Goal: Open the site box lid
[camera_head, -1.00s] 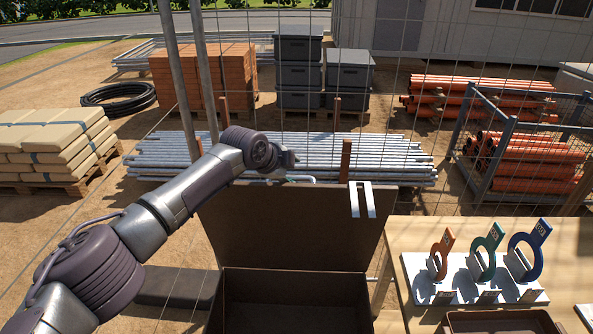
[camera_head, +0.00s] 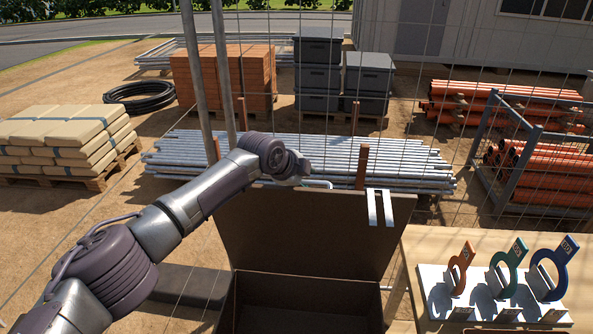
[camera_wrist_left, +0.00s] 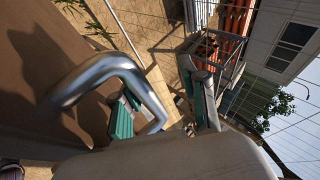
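The brown site box (camera_head: 305,300) stands at the bottom middle of the head view. Its lid (camera_head: 310,230) is raised and stands up behind the dark interior. A metal handle (camera_head: 317,183) is at the lid's top edge; in the left wrist view it is a bent silver tube (camera_wrist_left: 105,72). My left gripper (camera_head: 300,172) is at the lid's top edge beside the handle. In the wrist view its teal-padded fingers (camera_wrist_left: 163,110) are apart, with the handle's end close to or between them; firm contact cannot be told. My right gripper is not in view.
A wooden table (camera_head: 415,265) at right holds a white rack (camera_head: 437,300) with orange, green and blue rings. A pale two-pronged bracket (camera_head: 380,207) is at the lid's upper right. Wire fencing and posts (camera_head: 197,80) stand behind. Silver pipes (camera_head: 300,155) lie beyond.

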